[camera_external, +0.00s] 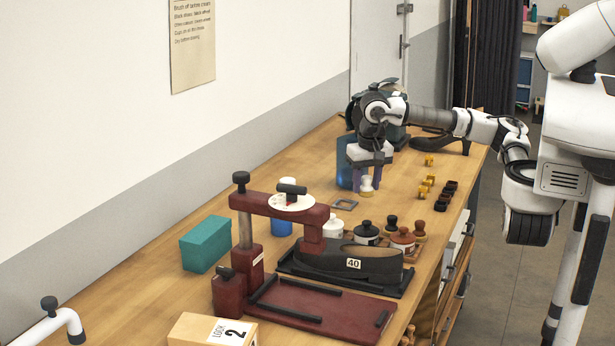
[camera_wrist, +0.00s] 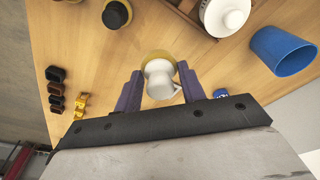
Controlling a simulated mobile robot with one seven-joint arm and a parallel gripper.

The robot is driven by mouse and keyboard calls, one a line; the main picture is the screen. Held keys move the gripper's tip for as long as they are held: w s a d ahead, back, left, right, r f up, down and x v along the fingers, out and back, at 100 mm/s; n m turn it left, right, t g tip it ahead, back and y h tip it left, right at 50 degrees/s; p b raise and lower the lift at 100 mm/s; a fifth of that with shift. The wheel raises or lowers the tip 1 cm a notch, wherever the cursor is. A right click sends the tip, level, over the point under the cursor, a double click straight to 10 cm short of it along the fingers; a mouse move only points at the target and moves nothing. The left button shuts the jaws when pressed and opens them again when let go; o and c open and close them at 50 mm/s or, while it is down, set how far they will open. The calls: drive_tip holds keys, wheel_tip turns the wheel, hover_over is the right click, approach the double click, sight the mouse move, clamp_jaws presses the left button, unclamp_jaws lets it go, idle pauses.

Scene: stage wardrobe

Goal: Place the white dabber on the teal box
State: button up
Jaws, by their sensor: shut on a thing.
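The white dabber (camera_wrist: 160,78) is between the purple fingers of my gripper (camera_wrist: 160,92) in the wrist view, with its yellowish round end (camera_wrist: 157,56) facing away from the camera. In the external view the dabber (camera_external: 367,184) shows below my gripper (camera_external: 369,172), which is shut on it. It is close to the bench top; I cannot tell whether it touches. The teal box (camera_external: 205,244) stands on the bench at the left, well away from my gripper, behind the red press. Its top is bare.
A red press (camera_external: 246,230) with a black shoe (camera_external: 350,262) stands between my gripper and the teal box. A blue cup (camera_wrist: 283,51), white pot (camera_external: 333,227), dark pot (camera_external: 366,232) and brown-black dabbers (camera_external: 391,224) are nearby.

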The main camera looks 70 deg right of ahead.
drive_tip(key=w+a+r+n+p, duration=0.1)
drive_tip(key=w+a+r, duration=0.1)
drive_tip(key=w, duration=0.4)
drive_tip(key=w+a+r+p, duration=0.1)
drive_tip(key=w+a+r, duration=0.1)
drive_tip(key=w, duration=0.3)
drive_tip(key=r+n+p, duration=0.2)
drive_tip(key=n+p, duration=0.2)
drive_tip(key=p, duration=0.2)
hover_over(205, 228)
wheel_tip(205, 228, down, 7)
drive_tip(key=shift+s+f+p, duration=0.15)
drive_tip(key=shift+f+p, duration=0.05)
drive_tip(key=shift+p, duration=0.8)
drive_tip(key=shift+f, duration=0.15)
drive_tip(key=o, duration=1)
drive_tip(key=shift+c, duration=0.2)
